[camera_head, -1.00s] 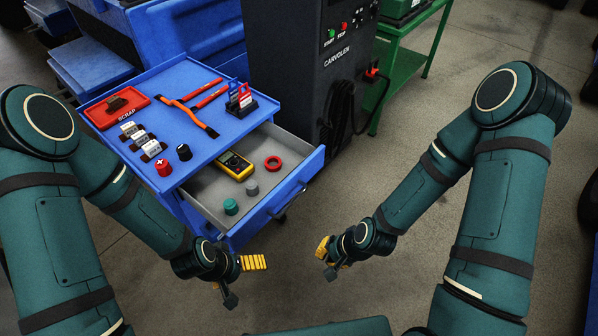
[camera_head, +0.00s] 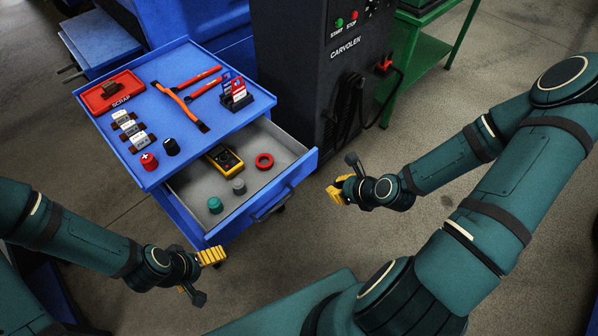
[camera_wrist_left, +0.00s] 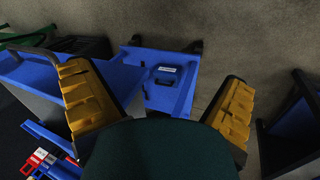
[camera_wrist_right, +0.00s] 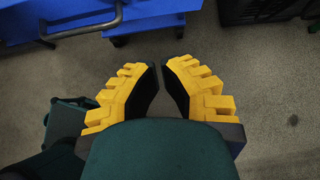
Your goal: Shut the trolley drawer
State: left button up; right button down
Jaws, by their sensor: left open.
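The blue trolley (camera_head: 165,185) stands left of centre in the head view. Its grey-lined drawer (camera_head: 298,170) is pulled out toward the lower right, with a dark handle (camera_head: 273,207) on the front. The handle also shows in the right wrist view (camera_wrist_right: 85,27). My left gripper (camera_head: 212,262) is open and empty, below the drawer's near left corner in the picture. The left wrist view shows its fingers wide apart. My right gripper (camera_head: 338,190) is empty, right of the drawer front and apart from it. Its fingertips are close together with a narrow gap.
The drawer holds a yellow multimeter (camera_head: 223,159), a red ring (camera_head: 264,160), a green knob (camera_head: 215,205) and a grey knob (camera_head: 239,187). A red scrap tray (camera_head: 100,97) and tools lie on top. A dark machine (camera_head: 290,75) stands behind.

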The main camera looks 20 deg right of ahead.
pick_arm(q)
jog(key=shift+w+f+b, duration=0.15)
jog(key=shift+f+b, duration=1.65)
pick_arm(e)
send_near(301, 176)
jog(key=shift+s+f+x, duration=0.1)
jog(key=shift+x, duration=1.65)
jog(key=shift+s+f+x, duration=0.15)
jog(key=shift+x, duration=1.55)
jog(key=shift+w, duration=0.15)
